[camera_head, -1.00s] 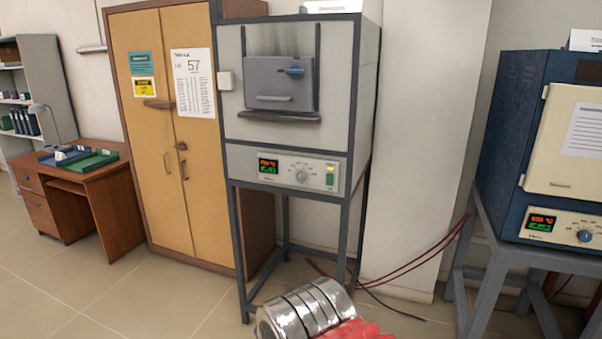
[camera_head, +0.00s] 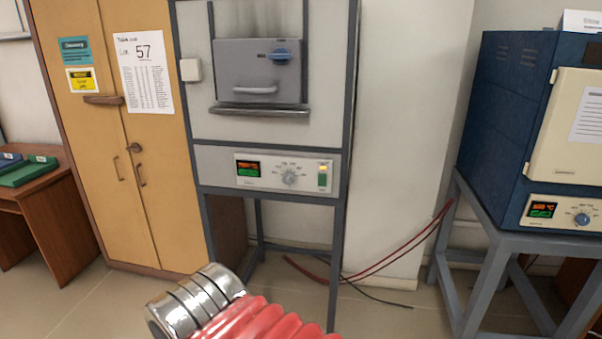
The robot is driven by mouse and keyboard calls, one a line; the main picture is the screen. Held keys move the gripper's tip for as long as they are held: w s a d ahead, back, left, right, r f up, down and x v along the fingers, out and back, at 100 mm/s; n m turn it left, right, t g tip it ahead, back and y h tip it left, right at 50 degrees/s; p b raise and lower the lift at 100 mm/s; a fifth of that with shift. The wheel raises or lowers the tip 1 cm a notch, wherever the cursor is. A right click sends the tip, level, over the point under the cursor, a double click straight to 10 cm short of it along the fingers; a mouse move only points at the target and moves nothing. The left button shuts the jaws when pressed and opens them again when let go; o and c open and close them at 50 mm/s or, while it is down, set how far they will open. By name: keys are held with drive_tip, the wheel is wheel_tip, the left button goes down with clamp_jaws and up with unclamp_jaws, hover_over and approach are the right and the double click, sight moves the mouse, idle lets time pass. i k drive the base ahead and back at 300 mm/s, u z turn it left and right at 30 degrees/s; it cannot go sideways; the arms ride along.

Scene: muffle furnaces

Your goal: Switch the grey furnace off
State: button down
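The grey furnace (camera_head: 235,131) stands on a dark grey frame in the middle of the view. Part of my arm, silver rings and a red bellows, shows at the bottom. My gripper's fingers are not in view.
A blue furnace (camera_head: 503,130) with a lit display stands on a grey stand (camera_head: 483,245) at the right. A yellow cabinet (camera_head: 150,200) and a wooden desk (camera_head: 62,220) are at the left. Red and black cables (camera_head: 385,262) hang between the furnaces. Floor is open in front.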

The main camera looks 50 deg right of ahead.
sight(322, 178)
drive_tip(key=z, duration=0.2)
drive_tip(key=i, duration=0.8)
drive_tip(key=z, duration=1)
drive_tip(key=i, duration=0.65)
drive_tip(key=z, duration=0.35)
